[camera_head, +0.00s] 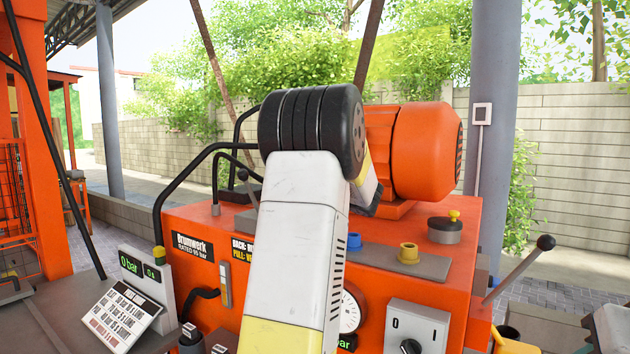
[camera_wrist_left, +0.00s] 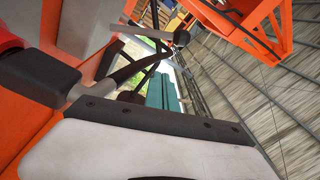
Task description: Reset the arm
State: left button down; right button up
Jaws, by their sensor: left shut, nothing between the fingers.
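A white arm link of mine (camera_head: 295,245) with a black ribbed joint (camera_head: 310,118) rises through the middle of the head view. It stands in front of the orange machine and hides part of its panel. I cannot see a gripper at its end in the head view. In the left wrist view, the pale housing of my left gripper (camera_wrist_left: 132,97) with a dark screwed strip fills the bottom. The gripper is shut and empty. Its fingertips are hard to make out.
The orange machine (camera_head: 190,225) carries an orange motor (camera_head: 425,150), black hoses, a yellow-topped knob (camera_head: 445,228) and a black-knobbed lever (camera_head: 520,268) at right. A display box (camera_head: 145,285) stands at left. In the left wrist view, an orange frame (camera_wrist_left: 250,30) stands over paving (camera_wrist_left: 270,105).

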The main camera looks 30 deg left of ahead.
pick_arm(q)
jog(key=s+d+f+g+h, duration=0.1)
jog(key=s+d+f+h, duration=0.25)
jog(key=s+f, duration=0.2)
jog(key=s+d+f+g+h, duration=0.1)
jog(key=s+d+f+h, duration=0.1)
jog(key=s+f+h, duration=0.4)
jog(key=s+d+f+m+t+h, duration=0.1)
jog(key=s+d+h, duration=0.4)
jog(key=d, duration=0.8)
jog(key=s+d+f+m+t+h, duration=0.1)
jog(key=s+d+f+t+h, duration=0.2)
jog(key=s+d+h, duration=0.3)
jog(key=s+d, duration=0.5)
jog(key=d, duration=0.3)
jog(key=shift+a, duration=0.1)
